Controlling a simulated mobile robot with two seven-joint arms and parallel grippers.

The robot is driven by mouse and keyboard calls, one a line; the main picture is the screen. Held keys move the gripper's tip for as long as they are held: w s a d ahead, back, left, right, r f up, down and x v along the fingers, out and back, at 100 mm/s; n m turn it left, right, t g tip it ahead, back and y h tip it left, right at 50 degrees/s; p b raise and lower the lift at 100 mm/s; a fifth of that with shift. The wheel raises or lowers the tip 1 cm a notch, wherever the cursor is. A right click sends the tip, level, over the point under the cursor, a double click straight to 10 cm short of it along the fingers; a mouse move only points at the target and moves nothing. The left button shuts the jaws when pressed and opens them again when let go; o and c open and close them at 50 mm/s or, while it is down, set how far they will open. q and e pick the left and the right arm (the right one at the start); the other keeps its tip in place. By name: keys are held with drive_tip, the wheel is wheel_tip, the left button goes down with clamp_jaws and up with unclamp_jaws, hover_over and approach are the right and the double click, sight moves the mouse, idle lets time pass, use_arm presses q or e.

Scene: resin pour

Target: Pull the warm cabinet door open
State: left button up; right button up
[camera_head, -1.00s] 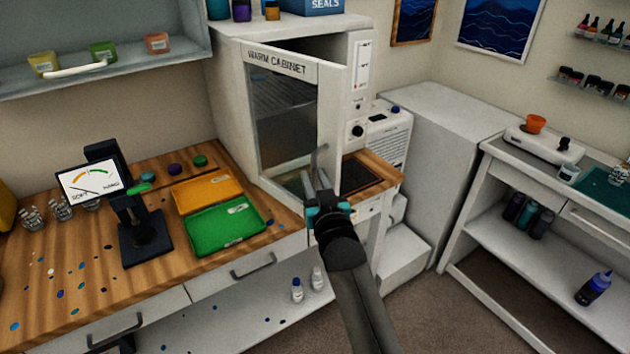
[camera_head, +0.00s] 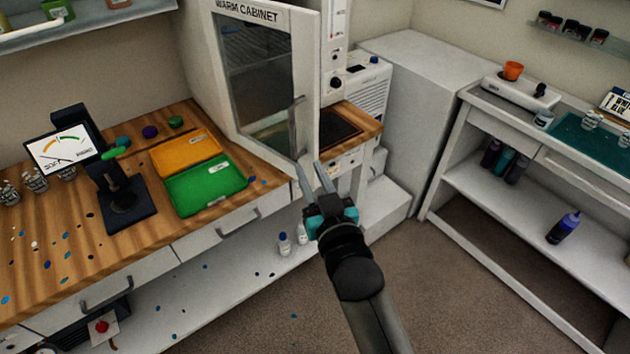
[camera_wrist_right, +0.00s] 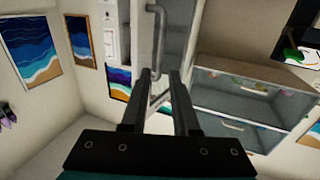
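The warm cabinet door (camera_head: 229,70) has a white frame, a dark window and a "WARM CABINET" label at its top. It stands ajar, swung out from the cabinet. Its grey bar handle (camera_head: 295,125) is upright on the door's right side. The handle also shows at the top of the right wrist view (camera_wrist_right: 156,40). My right gripper (camera_head: 312,174) is open, with its fingers apart and nothing visible between them, just below and in front of the handle. In the right wrist view its fingertips (camera_wrist_right: 161,76) point toward the handle. My left gripper is not in view.
A wooden bench (camera_head: 60,235) with a green tray (camera_head: 205,188), an orange tray (camera_head: 186,153) and a dial stand (camera_head: 128,205) is at left. A white side bench (camera_head: 480,195) stands at right. The floor (camera_head: 450,290) between them is clear.

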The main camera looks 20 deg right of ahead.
drive_tip(key=shift+s, duration=1)
drive_tip(key=s+a+f+n+g+y+b, duration=0.1)
drive_tip(key=s+f+g+b, duration=0.3)
drive_tip(key=f, duration=1.4)
drive_tip(key=s+a+f+n+g+b, duration=0.15)
drive_tip(key=s+f+g, duration=0.35)
drive_tip(key=f, duration=1.3)
use_arm(q)
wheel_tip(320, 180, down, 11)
drive_tip(key=b, duration=0.5)
drive_tip(key=shift+b, duration=0.3)
use_arm(e)
drive_tip(key=s+d+f+g, duration=0.4)
drive_tip(key=s+f, duration=0.7)
drive_tip(key=s, duration=0.4)
drive_tip(key=s+d+f+g+h, duration=0.1)
drive_tip(key=s+d+f+g, duration=0.3)
drive_tip(key=s+f, duration=0.8)
drive_tip(key=s+d, duration=0.1)
drive_tip(key=s, duration=0.2)
drive_tip(key=shift+s+d+f, duration=0.15)
drive_tip(key=shift+s+f, duration=0.1)
drive_tip(key=shift+f, duration=0.05)
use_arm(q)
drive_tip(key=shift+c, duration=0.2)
